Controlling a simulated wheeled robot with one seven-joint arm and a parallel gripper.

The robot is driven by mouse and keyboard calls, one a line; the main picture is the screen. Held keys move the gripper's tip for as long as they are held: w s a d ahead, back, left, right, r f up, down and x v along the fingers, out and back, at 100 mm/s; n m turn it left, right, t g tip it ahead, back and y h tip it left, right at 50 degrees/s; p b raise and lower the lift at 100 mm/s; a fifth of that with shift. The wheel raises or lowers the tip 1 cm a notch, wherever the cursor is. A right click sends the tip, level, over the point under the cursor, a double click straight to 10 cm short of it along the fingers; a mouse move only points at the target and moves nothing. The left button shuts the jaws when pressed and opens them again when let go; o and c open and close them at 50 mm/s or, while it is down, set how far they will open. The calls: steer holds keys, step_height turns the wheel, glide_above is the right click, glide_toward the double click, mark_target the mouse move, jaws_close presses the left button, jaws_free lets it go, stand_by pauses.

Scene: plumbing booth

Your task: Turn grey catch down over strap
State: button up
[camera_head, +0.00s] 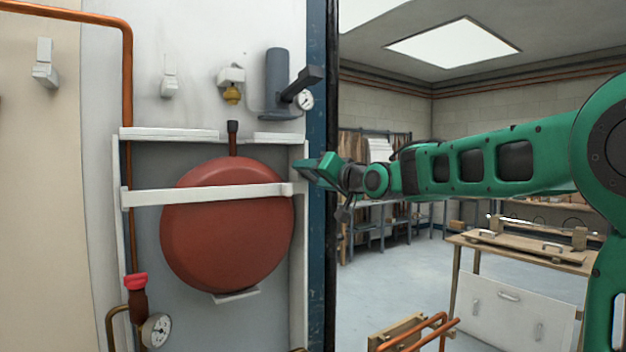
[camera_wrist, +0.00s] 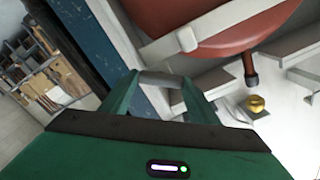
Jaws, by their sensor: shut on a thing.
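A white strap (camera_head: 205,194) runs across the front of the round red vessel (camera_head: 228,240). Its right end, with a small pale block (camera_head: 287,189), lies at the frame's right side. In the wrist view the strap (camera_wrist: 215,27) and its block (camera_wrist: 187,40) show above my fingers. My gripper (camera_head: 303,170) is at the right edge of the frame, just above and right of the strap end. In the wrist view my gripper (camera_wrist: 160,82) has a pale grey piece, the grey catch (camera_wrist: 163,78), between its fingertips. The catch is apart from the strap in that view; the head view hides it behind my gripper.
A blue post (camera_head: 317,260) stands right beside my gripper. A white frame (camera_head: 299,260) surrounds the vessel. A grey cylinder (camera_head: 277,80) and a gauge (camera_head: 304,99) are above. A copper pipe (camera_head: 127,90) runs down the left. A workbench (camera_head: 520,250) stands at right.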

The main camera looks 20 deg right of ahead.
steer(key=m, duration=1)
steer(key=shift+w+d+f+m, duration=0.1)
steer(key=shift+d+f+m, duration=0.1)
steer(key=shift+d+m, duration=0.25)
steer(key=shift+m, duration=0.15)
steer(key=shift+f, duration=0.1)
steer(key=o, duration=1)
steer(key=shift+w, duration=0.1)
steer(key=shift+o, duration=0.2)
steer(key=shift+a, duration=0.2)
